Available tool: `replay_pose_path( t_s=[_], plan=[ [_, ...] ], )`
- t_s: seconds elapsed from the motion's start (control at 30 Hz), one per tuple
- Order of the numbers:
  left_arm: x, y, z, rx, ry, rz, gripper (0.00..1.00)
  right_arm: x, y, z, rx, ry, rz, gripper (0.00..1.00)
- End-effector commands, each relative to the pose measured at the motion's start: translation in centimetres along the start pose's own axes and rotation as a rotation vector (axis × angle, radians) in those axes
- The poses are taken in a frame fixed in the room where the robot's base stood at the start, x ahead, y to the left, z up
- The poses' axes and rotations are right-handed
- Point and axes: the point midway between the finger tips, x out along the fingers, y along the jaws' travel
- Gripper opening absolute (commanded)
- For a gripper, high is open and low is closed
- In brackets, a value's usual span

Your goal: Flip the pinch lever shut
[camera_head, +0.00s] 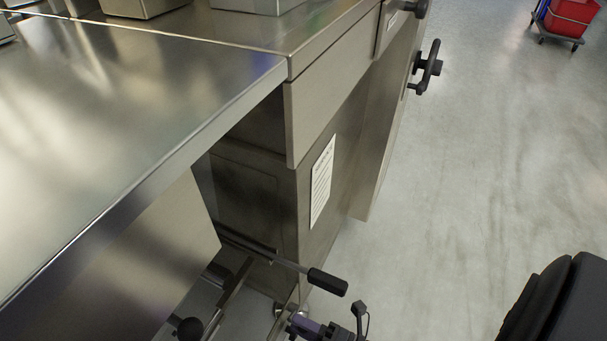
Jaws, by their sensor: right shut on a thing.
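A lever with a metal rod and black grip (327,283) sticks out to the right below the steel table, and looks like the pinch lever. A second rod ends in a round black knob (190,328) at the bottom left. My right gripper (290,312) is at the bottom edge, just below the black grip and partly cut off. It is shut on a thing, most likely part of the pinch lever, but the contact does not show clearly. My left gripper is not in view.
The steel table (130,110) overhangs the levers on the left. A steel cabinet (322,185) with a white label stands behind them, with a black handwheel (427,67) farther back. Open grey floor (480,170) lies to the right. A red bin (570,16) is far off.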

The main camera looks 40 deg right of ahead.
Motion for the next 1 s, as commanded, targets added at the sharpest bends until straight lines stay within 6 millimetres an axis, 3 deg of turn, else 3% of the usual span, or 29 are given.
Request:
replay_pose_path(
  t_s=[0.27, 0.3, 0.43, 0.77, 1.0],
  plan=[
    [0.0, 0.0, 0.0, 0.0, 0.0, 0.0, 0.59, -0.1, -0.1, -0.1, 0.001, 0.001, -0.005, 0.0],
    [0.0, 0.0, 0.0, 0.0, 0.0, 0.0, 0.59, -0.1, -0.1, -0.1, 0.001, 0.001, -0.005, 0.41],
    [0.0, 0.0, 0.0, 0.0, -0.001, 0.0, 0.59, -0.1, -0.1, -0.1, 0.001, 0.001, -0.004, 0.68],
    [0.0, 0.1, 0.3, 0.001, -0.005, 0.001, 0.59, -0.7, -0.1, 0.0, 0.001, 0.0, -0.005, 0.69],
    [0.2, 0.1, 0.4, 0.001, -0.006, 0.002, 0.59, -6.5, -0.2, 0.0, 0.001, -0.002, -0.008, 0.69]
  ],
)
